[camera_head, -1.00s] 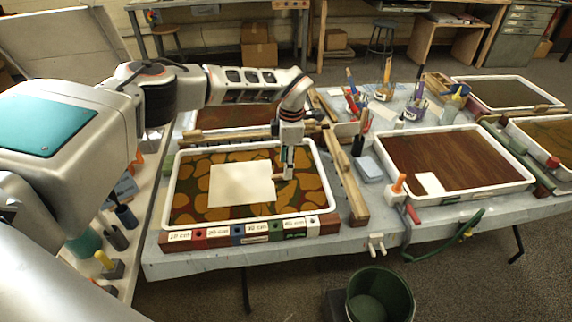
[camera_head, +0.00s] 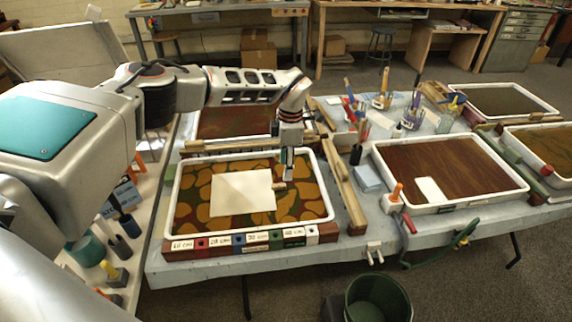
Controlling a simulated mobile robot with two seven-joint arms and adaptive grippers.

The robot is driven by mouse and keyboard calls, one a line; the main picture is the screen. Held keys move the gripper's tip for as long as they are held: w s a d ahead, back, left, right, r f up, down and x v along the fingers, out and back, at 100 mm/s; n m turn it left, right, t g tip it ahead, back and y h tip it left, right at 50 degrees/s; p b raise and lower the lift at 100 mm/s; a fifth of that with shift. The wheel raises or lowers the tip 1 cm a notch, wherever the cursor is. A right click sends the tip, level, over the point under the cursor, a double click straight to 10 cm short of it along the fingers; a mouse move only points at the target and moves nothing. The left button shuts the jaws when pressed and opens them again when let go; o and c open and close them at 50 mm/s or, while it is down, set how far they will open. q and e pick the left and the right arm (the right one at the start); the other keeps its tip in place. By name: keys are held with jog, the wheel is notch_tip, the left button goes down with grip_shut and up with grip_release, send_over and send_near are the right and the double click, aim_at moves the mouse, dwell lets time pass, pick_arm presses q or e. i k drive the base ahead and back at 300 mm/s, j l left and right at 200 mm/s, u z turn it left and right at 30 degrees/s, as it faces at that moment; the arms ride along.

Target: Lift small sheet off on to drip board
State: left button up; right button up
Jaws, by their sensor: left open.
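A cream rectangular sheet (camera_head: 241,193) lies in the near left tray (camera_head: 328,190), over brown, orange and green marbling. A smaller white sheet (camera_head: 430,189) lies at the near edge of the brown liquid in the right tray (camera_head: 512,170). My left gripper (camera_head: 288,176) points down over the left tray, just right of the cream sheet. It is open. A small tan piece (camera_head: 279,187) shows beside the cream sheet's right edge, by the fingertips; I cannot tell if they touch it. I cannot tell which thing is the drip board. My right gripper is out of view.
Wooden rails (camera_head: 345,190) run along the left tray's right side. A row of labelled blocks (camera_head: 250,243) fronts it. A green bucket (camera_head: 379,298) is on the floor.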

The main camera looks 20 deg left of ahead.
aim_at(234, 193)
jog(key=k+l, duration=0.8)
jog(key=k, duration=0.05)
